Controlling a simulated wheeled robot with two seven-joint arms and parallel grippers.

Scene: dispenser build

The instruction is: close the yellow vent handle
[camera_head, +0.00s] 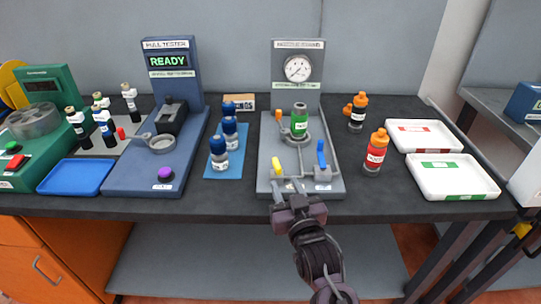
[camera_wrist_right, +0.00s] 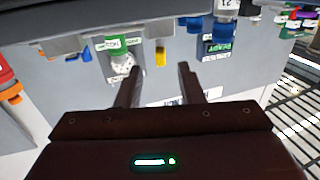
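The yellow vent handle (camera_head: 276,167) is at the front left of the grey pressure-gauge station (camera_head: 264,186). It stands out from the panel, beside a blue handle (camera_head: 321,158) to its right. My right gripper (camera_head: 287,186) is at the station's front edge, just in front of the yellow handle. Its two fingers are apart with nothing between them. In the right wrist view, the yellow handle (camera_wrist_right: 161,52) shows beyond the open fingers (camera_wrist_right: 158,68), in line with the gap. I see no contact. My left gripper is not in view.
A green-labelled bottle (camera_head: 299,121) stands in the station behind the handles, below the gauge (camera_head: 298,69). Blue-capped bottles (camera_head: 219,154) are to the left on a blue mat. A red bottle (camera_head: 376,150) and white trays (camera_head: 452,178) are to the right.

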